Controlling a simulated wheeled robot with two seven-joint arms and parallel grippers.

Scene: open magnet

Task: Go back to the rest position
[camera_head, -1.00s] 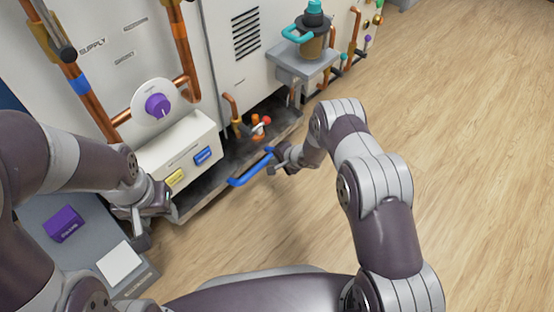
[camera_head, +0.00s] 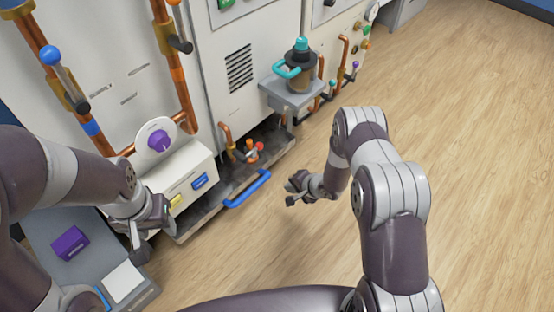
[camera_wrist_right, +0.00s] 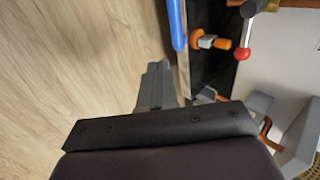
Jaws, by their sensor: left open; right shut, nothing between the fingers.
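My right gripper (camera_head: 297,193) is shut and empty. It hangs over the wood floor, to the right of the blue handle (camera_head: 248,189) and apart from it. In the right wrist view its closed fingers (camera_wrist_right: 156,88) point toward the floor, with the blue handle (camera_wrist_right: 177,24) beyond them. My left gripper (camera_head: 146,232) is open at the lower left, in front of the white box with the yellow and blue buttons. The left arm hides part of that box, and I see nothing held in the left fingers.
The machine panel (camera_head: 120,62) with copper pipes stands behind my left arm. A grey shelf (camera_head: 290,94) holds a teal-handled pot (camera_head: 299,75). A grey bench (camera_head: 85,272) carries a purple box (camera_head: 69,242). The wood floor (camera_head: 470,120) on the right is clear.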

